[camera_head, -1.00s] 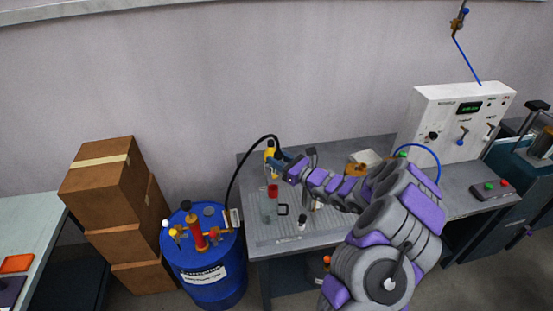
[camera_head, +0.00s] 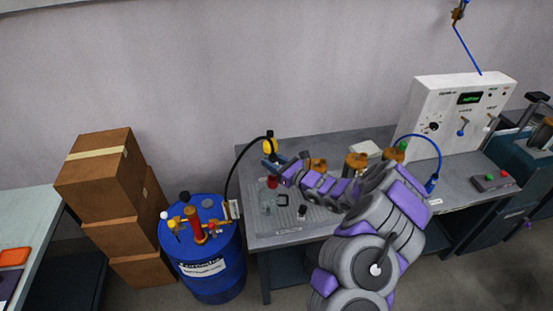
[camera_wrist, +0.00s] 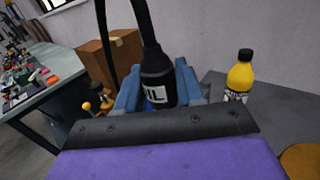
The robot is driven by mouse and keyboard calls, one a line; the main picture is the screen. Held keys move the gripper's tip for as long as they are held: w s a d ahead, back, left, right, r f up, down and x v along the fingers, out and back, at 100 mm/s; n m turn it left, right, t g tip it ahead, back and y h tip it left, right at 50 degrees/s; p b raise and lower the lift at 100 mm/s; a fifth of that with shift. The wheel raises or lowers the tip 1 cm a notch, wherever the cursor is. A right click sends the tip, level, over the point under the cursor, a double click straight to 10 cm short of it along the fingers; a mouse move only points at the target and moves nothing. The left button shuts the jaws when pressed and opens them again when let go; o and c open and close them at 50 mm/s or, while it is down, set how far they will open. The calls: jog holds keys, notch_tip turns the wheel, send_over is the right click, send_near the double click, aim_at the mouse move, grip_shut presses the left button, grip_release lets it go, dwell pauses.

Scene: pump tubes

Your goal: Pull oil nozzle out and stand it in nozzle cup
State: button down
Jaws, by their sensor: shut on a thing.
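The oil nozzle (camera_wrist: 157,78), black with a white label and a hose at its top, stands roughly upright between my gripper's blue fingers in the wrist view. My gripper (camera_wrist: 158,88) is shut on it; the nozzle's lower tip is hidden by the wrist. In the head view my gripper (camera_head: 272,164) is over the bench's left part, just in front of the yellow bottle (camera_head: 270,147). A small red object (camera_head: 272,182) is just below the gripper, behind a clear glass vessel (camera_head: 266,202). I cannot tell which thing is the nozzle cup.
The black hose (camera_head: 231,178) arcs from the blue drum (camera_head: 208,268), left of the bench (camera_head: 255,237). A small dark bottle (camera_head: 302,212) stands near the bench front. Orange-capped containers (camera_head: 356,160) and the white control box (camera_head: 455,115) are to the right.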

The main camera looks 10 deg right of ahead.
jog(key=shift+a, duration=0.7)
jog(key=shift+d+f, duration=0.1)
jog(key=shift+d, duration=0.9)
jog(key=shift+s+a, duration=0.1)
jog(key=shift+a, duration=1.05)
jog(key=shift+d, duration=0.2)
jog(key=shift+d, duration=0.1)
jog(key=shift+d, duration=0.7)
jog(key=shift+f+b, duration=1.35)
jog(key=shift+f, duration=0.9)
jog(key=c, duration=0.6)
grip_release()
